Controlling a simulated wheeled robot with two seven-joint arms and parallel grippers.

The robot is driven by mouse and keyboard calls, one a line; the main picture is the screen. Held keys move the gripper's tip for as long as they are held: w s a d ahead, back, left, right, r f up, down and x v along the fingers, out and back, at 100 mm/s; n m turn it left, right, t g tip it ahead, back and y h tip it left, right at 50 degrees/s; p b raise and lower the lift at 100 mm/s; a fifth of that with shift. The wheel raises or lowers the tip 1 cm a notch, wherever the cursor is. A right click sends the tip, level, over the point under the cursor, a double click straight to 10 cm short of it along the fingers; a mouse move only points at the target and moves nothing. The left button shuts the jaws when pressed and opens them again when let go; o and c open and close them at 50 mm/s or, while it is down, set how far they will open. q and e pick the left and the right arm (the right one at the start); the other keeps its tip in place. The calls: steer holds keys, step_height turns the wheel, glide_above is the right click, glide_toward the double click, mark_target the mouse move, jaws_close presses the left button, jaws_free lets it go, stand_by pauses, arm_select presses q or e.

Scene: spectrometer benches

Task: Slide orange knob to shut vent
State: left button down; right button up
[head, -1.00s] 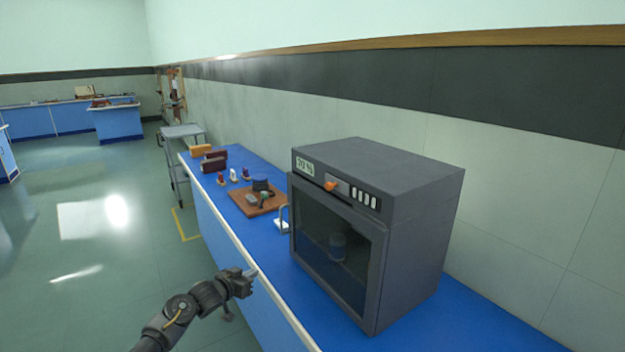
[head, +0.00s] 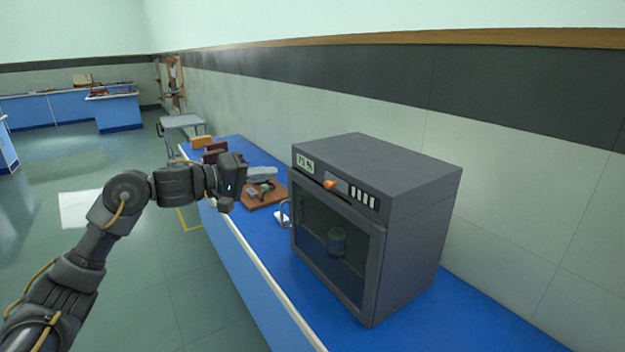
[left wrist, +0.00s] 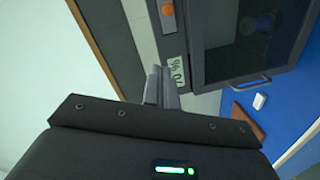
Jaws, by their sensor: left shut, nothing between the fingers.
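The orange knob (head: 330,184) sits on the top front strip of a dark grey cabinet (head: 410,215), between a small display (head: 305,163) and a row of white vent slots (head: 363,197). In the left wrist view the knob (left wrist: 167,8) shows at the top edge, beyond the fingertips. My left gripper (head: 262,174) is shut and empty, raised above the bench to the left of the cabinet and apart from the knob. Its closed fingers (left wrist: 161,84) point toward the display end of the cabinet in the left wrist view. My right gripper is not in view.
The blue bench (head: 470,320) carries the cabinet, whose glass door (head: 330,245) is closed with a dark jar inside. A brown board (head: 268,197) with tools lies behind my left gripper. A grey cart (head: 182,122) stands beyond the bench. Bare bench lies right of the cabinet.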

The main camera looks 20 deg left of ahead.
arm_select(q)
steer(key=p, duration=0.4)
glide_toward(330, 177)
steer(key=x, duration=0.4)
steer(key=shift+w+a+r, duration=0.15)
steer(key=shift+w+r, duration=0.15)
steer(key=shift+w, duration=0.2)
steer(key=shift+s+d+f+p, duration=0.2)
steer(key=shift+s+d+p, duration=0.05)
steer(key=shift+d+p, duration=0.1)
steer(key=shift+f, duration=0.1)
